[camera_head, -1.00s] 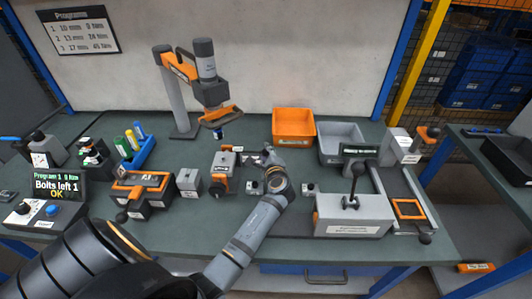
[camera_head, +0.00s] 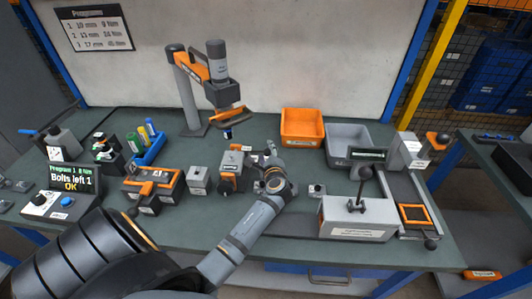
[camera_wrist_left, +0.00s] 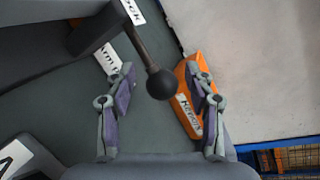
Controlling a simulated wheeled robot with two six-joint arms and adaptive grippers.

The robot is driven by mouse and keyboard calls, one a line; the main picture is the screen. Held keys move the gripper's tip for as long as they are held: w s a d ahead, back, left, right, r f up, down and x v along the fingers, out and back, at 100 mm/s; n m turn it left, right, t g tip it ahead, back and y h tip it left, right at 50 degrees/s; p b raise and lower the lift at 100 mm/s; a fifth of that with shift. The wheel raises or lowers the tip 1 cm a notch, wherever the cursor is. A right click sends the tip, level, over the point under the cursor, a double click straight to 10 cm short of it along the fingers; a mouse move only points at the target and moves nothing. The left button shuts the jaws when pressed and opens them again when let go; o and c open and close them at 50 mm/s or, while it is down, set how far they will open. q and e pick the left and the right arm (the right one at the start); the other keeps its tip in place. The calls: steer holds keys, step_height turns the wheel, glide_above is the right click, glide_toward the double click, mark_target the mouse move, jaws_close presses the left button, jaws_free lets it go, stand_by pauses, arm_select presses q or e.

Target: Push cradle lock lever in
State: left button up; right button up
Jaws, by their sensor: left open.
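A dark lever with a black ball knob (camera_wrist_left: 160,84) comes in from the top left of the left wrist view, beside a white label ending in "CK". The knob appears between the fingers of my left gripper (camera_wrist_left: 160,74), which is open, with a gap on each side. Contact cannot be told. In the head view my left gripper (camera_head: 269,158) is over the bench, just right of a grey and orange cradle-like block (camera_head: 231,170). The lever is not clearly seen there, as my wrist covers that area. My right gripper is not in view.
An orange bin (camera_head: 302,128) and a grey bin (camera_head: 346,142) stand behind to the right. A grey box with an upright black lever (camera_head: 365,174) stands right of my arm. An orange tool arm (camera_head: 221,92) stands behind. The display (camera_head: 72,177) reads "Bolts left 1 OK".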

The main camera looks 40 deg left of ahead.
mark_target(267, 155)
arm_select(q)
steer(key=v, duration=0.7)
steer(key=shift+s+d, duration=0.1)
steer(key=shift+s, duration=0.05)
steer(key=shift+r, duration=0.15)
